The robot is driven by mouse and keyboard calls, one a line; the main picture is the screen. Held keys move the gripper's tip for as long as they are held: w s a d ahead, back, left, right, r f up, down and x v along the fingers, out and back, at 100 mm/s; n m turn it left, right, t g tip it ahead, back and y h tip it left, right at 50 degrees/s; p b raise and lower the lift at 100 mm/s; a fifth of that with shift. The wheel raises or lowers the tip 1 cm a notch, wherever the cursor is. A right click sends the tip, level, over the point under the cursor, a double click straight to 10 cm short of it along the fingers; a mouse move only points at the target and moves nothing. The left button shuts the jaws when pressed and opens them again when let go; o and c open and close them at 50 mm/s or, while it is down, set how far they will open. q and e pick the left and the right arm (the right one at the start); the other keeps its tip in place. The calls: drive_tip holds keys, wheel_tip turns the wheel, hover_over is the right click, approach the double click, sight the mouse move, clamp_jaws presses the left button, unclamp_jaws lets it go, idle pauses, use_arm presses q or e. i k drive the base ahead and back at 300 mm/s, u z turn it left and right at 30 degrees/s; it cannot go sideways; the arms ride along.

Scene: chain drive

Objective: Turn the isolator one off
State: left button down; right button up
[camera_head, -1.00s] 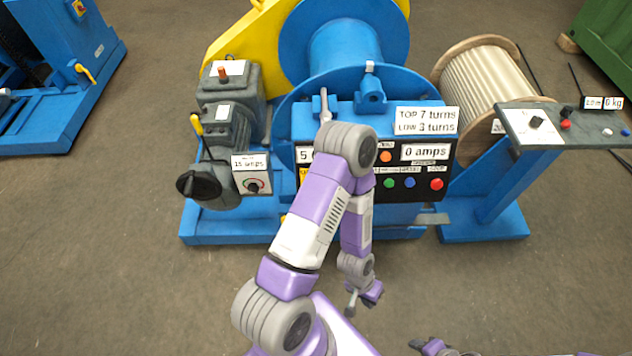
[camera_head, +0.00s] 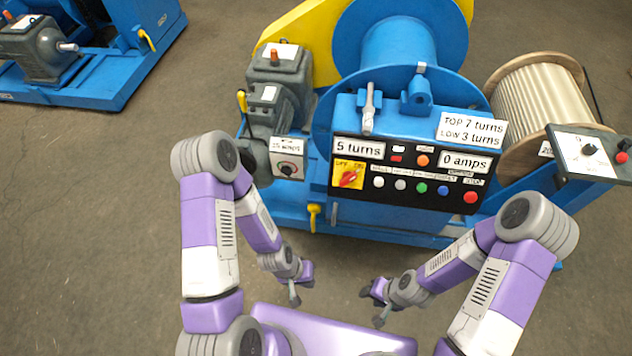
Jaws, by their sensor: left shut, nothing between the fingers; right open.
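A red rotary isolator switch on a yellow plate (camera_head: 348,175) sits at the left end of the black control panel (camera_head: 412,205). Its plate has lettering above the knob, and the red handle looks slanted toward the upper right. I cannot read a number on it. My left gripper (camera_head: 295,298) is shut and empty, low in front of the machine, below and left of the isolator. My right gripper (camera_head: 377,318) is open and empty, below and right of it. Both are apart from the panel.
A yellow handle (camera_head: 313,217) hangs below the isolator. A gearbox (camera_head: 278,85) stands left; a wooden cable reel (camera_head: 545,98) stands right. Floor in front is clear.

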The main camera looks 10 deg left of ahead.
sight(349, 176)
drive_tip(key=u, duration=0.05)
drive_tip(key=k, duration=0.15)
drive_tip(key=u, duration=2.25)
drive_tip(key=i, duration=0.65)
drive_tip(key=z, duration=2.25)
